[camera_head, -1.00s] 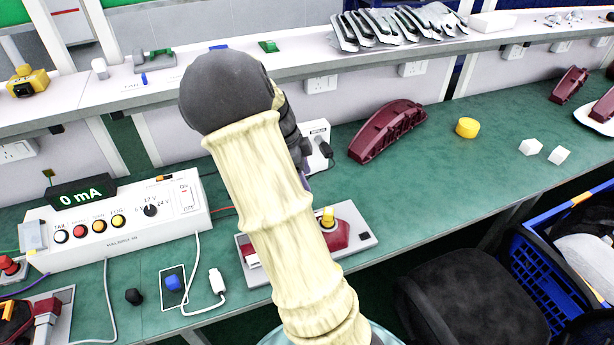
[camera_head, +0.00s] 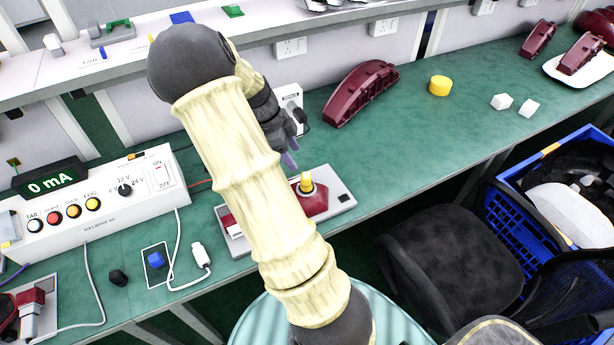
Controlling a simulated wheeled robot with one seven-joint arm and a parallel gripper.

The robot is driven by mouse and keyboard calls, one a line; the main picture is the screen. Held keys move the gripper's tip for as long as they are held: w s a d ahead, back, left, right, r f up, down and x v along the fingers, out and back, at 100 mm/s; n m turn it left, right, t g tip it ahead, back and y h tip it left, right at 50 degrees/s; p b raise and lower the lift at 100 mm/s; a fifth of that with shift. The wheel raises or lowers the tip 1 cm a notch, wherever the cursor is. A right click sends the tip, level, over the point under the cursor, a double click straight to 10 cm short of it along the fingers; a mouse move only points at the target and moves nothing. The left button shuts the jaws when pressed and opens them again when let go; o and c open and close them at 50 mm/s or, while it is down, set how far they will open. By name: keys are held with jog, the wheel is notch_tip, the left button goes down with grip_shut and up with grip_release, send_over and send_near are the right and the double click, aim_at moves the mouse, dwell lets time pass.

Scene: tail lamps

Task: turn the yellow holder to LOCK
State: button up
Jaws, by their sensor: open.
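The yellow holder (camera_head: 307,182) stands upright on a dark red lamp part (camera_head: 312,201), which is set on a light grey fixture plate (camera_head: 342,203) on the green bench. My arm crosses the middle of the view and covers the plate's left part. My gripper (camera_head: 291,152) is just above and behind the holder in the picture, apart from it. Any LOCK marking is too small to read or hidden.
A test box (camera_head: 95,212) reading 0 mA stands at the left. A dark red lamp housing (camera_head: 362,92), a yellow cylinder (camera_head: 440,86) and white cubes (camera_head: 502,101) lie to the right. A black chair (camera_head: 450,255) and blue crate (camera_head: 510,217) stand before the bench.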

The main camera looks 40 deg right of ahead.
aim_at(305, 175)
jog(key=x, duration=1)
jog(key=shift+f, duration=0.3)
jog(key=shift+s+d+f, duration=0.2)
jog(key=shift+s+f, duration=0.1)
jog(key=shift+f, duration=0.2)
